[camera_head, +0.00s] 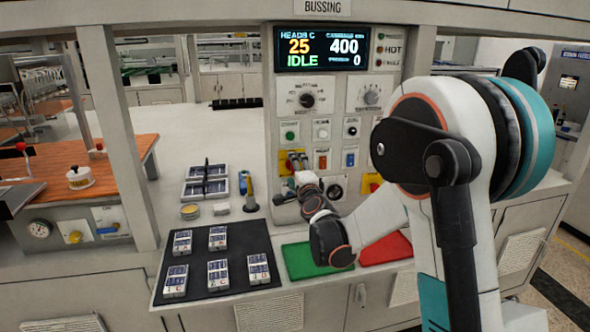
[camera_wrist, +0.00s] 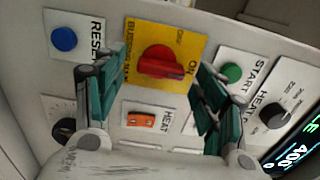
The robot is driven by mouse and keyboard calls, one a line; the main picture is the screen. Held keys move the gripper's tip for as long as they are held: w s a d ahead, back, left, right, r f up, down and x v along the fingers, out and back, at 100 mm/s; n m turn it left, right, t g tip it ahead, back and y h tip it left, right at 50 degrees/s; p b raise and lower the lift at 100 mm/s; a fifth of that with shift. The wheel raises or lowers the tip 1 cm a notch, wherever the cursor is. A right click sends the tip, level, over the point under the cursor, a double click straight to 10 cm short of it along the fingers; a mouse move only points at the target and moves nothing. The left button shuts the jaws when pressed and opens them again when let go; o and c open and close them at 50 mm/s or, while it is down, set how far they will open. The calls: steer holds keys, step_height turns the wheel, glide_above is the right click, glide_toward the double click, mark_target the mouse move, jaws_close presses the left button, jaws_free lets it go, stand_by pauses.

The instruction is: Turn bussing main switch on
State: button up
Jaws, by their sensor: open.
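The bussing main switch is a red rotary knob (camera_wrist: 162,63) on a yellow plate (camera_wrist: 138,30) with ON and OFF lettering. In the wrist view its handle lies roughly across the picture, one end toward the ON lettering at the right. My gripper (camera_wrist: 158,92) is open, with one teal finger on each side of the knob; I cannot tell whether either touches it. In the head view my gripper (camera_head: 294,166) reaches the panel's left part and covers most of the yellow plate (camera_head: 283,163). The display (camera_head: 322,48) reads IDLE, 25 and 400.
Near the knob are a blue reset button (camera_wrist: 64,39), a green start button (camera_wrist: 231,72), an orange heat switch (camera_wrist: 141,119) and a black dial (camera_wrist: 275,115). Below the panel lie a green mat (camera_head: 305,262), a red mat (camera_head: 388,248) and a black mat with several small blocks (camera_head: 226,292).

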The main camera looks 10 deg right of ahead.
steer(key=s, duration=1)
steer(key=shift+s, duration=0.3)
steer(key=s+a+r+n+g+y, duration=0.1)
steer(key=s+a+n+g, duration=0.15)
steer(key=s+n, duration=0.3)
steer(key=s+a+r+n+g+y, duration=0.2)
steer(key=s+a+n, duration=0.1)
steer(key=s+n, duration=0.3)
steer(key=s+d+f+n+g+h, duration=0.1)
steer(key=s+f+n+g, duration=0.1)
steer(key=s, duration=0.6)
steer(key=s+d+f+n+g+h, duration=0.1)
steer(key=s+d+f+n+g, duration=0.1)
steer(key=s, duration=0.6)
steer(key=s+d+f+n+g+h, duration=0.1)
steer(key=s+d+f+n+g, duration=0.1)
steer(key=s, duration=0.6)
steer(key=shift+f+n, duration=0.35)
steer(key=shift+f, duration=0.45)
